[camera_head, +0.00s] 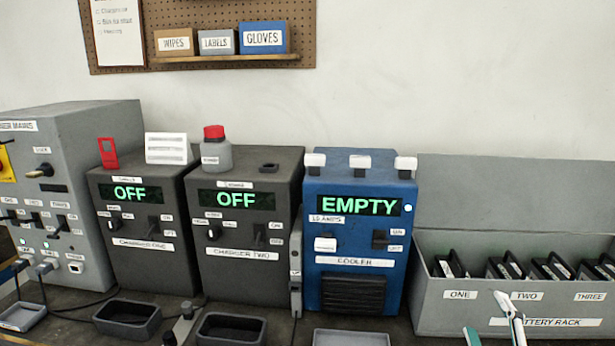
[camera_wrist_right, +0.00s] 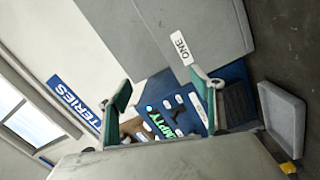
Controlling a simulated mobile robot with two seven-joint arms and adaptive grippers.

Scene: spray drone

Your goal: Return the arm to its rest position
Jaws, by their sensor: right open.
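My right gripper (camera_head: 492,322) shows at the bottom edge of the head view, in front of the battery rack (camera_head: 445,322). Its two teal and grey fingers are apart with nothing between them. In the right wrist view my right gripper (camera_wrist_right: 160,82) is also open and empty. The blue cooler (camera_wrist_right: 203,118), reading EMPTY, shows beyond and between the fingers, and the grey rack (camera_wrist_right: 165,20) with its ONE label is above. The rest of my right arm is out of the head view. My left gripper is not in view.
The blue cooler (camera_head: 341,277) stands left of the rack, which holds several dark batteries (camera_head: 505,267). Charger one (camera_head: 140,274) and charger two (camera_head: 245,277) both read OFF. Trays (camera_head: 130,315) lie along the front. A grey bottle (camera_head: 216,154) with a red cap stands on charger two.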

